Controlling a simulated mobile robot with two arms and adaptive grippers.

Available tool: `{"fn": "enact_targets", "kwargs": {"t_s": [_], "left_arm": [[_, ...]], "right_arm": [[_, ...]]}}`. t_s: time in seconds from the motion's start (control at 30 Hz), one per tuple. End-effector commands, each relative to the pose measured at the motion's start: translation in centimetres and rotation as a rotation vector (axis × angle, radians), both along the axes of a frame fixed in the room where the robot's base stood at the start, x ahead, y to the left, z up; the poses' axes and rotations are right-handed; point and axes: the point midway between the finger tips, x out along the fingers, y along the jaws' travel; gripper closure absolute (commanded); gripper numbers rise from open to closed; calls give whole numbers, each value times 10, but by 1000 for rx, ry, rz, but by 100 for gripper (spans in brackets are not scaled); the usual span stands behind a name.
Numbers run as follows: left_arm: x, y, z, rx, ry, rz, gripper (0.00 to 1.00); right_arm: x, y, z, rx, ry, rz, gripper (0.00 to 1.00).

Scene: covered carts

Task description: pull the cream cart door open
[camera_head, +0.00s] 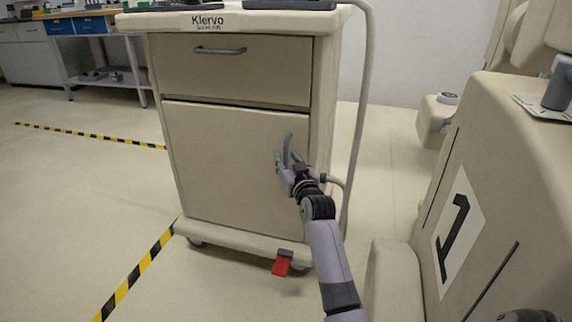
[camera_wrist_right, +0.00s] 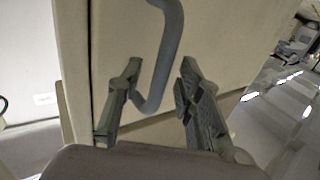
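The cream cart (camera_head: 312,110) stands ahead of me, marked "Klervo", with a drawer above and a large door (camera_head: 215,165) below. The door looks shut. Its grey curved handle (camera_head: 289,146) is near the door's right edge. My right gripper (camera_head: 284,160) is at the handle, fingers pointing at the door. In the right wrist view the gripper (camera_wrist_right: 157,85) is open, with the handle (camera_wrist_right: 166,60) between its two fingers and a gap visible to the right finger. My left gripper cannot be made out; only a dark part shows at the bottom right of the head view.
A drawer handle (camera_head: 220,50) is above the door. A red pedal (camera_head: 282,263) sits at the cart's base. A hose (camera_head: 361,110) hangs on its right. A cream machine marked "1" (camera_head: 458,222) stands close on the right. The floor at left is clear, with striped tape (camera_head: 140,270).

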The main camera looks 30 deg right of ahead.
Motion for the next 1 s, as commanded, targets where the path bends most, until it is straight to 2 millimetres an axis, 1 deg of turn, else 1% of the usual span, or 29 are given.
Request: {"fn": "enact_targets", "kwargs": {"t_s": [0.03, 0.13, 0.4, 0.47, 0.9, 1.0], "left_arm": [[0, 0, 0, 0, -7, 1, 60], [0, 0, 1, 2, -12, 1, 60], [0, -1, 3, 2, -14, 1, 60], [0, -1, 3, 2, -13, 1, 60], [0, -1, 3, 2, -13, 0, 60], [0, -1, 3, 2, -14, 0, 60]], "right_arm": [[5, -1, -1, 0, -1, 0, 67], [9, -3, 0, 0, 0, 0, 67], [10, -3, 0, -1, 0, 0, 67], [10, -3, 0, -1, 0, 0, 70], [10, -3, 0, -1, 0, 0, 100], [10, -3, 0, -1, 0, 0, 100]]}}
